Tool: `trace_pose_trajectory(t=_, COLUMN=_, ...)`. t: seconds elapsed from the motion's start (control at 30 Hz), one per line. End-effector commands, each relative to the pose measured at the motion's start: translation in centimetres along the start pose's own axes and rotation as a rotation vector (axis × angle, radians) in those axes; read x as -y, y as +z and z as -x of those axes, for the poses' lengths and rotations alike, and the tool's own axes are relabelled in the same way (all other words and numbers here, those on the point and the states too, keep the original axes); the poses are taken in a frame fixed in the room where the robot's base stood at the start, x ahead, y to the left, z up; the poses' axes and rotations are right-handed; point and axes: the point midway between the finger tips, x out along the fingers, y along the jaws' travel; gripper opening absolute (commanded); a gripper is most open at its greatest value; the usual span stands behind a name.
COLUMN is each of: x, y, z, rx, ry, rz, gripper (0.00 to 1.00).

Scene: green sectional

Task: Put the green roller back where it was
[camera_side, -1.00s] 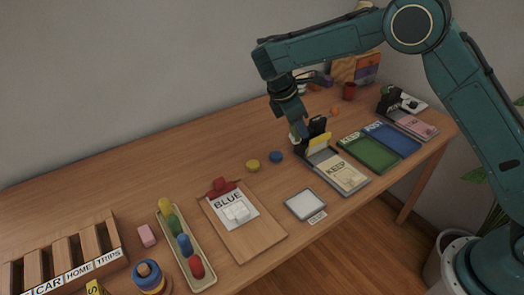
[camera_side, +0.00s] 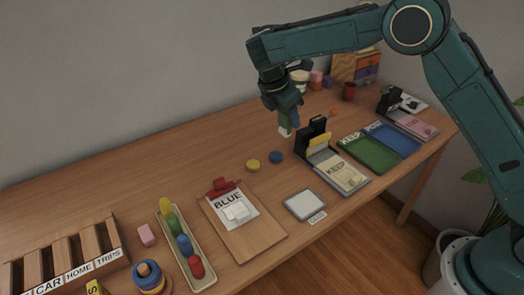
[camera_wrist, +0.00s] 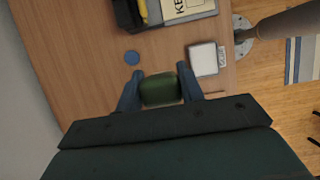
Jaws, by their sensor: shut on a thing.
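My gripper (camera_side: 285,122) is shut on a green roller (camera_wrist: 161,89), which sits between its two blue fingers in the wrist view. In the side view the roller (camera_side: 284,120) shows only in part, with a pale patch at its lower end. It is held just left of the black upright holder (camera_side: 311,136) with a yellow piece. How far it is above the table is hard to tell. A long pale tray (camera_side: 203,279) at the front left holds yellow, green, blue and red pieces.
A blue disc (camera_side: 276,157) and a yellow disc (camera_side: 253,165) lie in front of my gripper. The table's back left is clear.

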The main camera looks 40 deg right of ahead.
Motion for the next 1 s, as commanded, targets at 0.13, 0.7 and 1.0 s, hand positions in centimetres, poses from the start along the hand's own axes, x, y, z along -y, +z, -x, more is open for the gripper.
trace_pose_trajectory(t=0.13, x=0.1, y=-0.9, z=-2.3, rx=0.0, ry=-0.004, rz=0.001, gripper=0.15)
trace_pose_trajectory(t=0.7, x=0.1, y=-5.0, z=-11.8, rx=-0.001, ry=-0.003, rz=-0.001, gripper=0.15)
trace_pose_trajectory(t=1.0, x=0.0, y=-5.5, z=-13.1, rx=-0.002, ry=0.0, rz=-0.002, gripper=0.15)
